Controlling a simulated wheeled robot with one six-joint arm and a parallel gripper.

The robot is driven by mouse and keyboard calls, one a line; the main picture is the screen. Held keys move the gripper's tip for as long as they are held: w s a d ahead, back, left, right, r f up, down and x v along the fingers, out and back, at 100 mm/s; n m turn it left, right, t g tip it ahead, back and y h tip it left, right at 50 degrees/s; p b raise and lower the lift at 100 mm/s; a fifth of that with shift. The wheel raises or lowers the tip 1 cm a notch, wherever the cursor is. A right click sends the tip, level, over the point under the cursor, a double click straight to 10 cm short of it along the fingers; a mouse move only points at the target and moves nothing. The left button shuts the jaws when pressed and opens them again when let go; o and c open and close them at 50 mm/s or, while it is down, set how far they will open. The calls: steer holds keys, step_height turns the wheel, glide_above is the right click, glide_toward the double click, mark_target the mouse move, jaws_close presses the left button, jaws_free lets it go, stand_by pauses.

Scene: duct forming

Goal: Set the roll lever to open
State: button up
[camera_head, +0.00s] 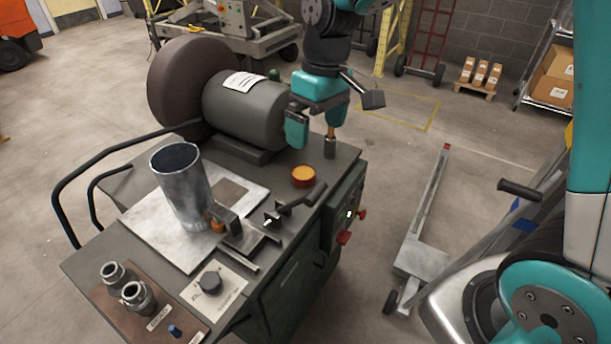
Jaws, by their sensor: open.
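The grey bench-like machine (130,215) carries a dark-handled lever (303,198) at its right side, near the metal duct. The handle is tilted up toward the back right. A short upright post with a copper-coloured upper part (331,143) stands at the bench's back right edge. I cannot tell from the picture which of these is the roll lever. My gripper (317,124) is open, pointing down, above the back right corner. Its right finger is just above or in front of the copper-coloured post. Contact cannot be told. The left finger is beside the grey drum.
A metal duct (182,188) stands on a light plate. Behind it is a large grey drum (243,110) with a brown disc. An orange button (303,175), a black knob (209,283) and two metal fittings (138,297) are on the bench. Floor to its right is partly clear.

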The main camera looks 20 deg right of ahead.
mark_target(309, 197)
steer(key=f, duration=0.5)
steer(key=a+f, duration=0.1)
steer(key=f, duration=1.1)
steer(key=shift+s+a+f+p, duration=0.15)
steer(key=shift+a+f+p, duration=0.1)
steer(key=shift+p, duration=0.15)
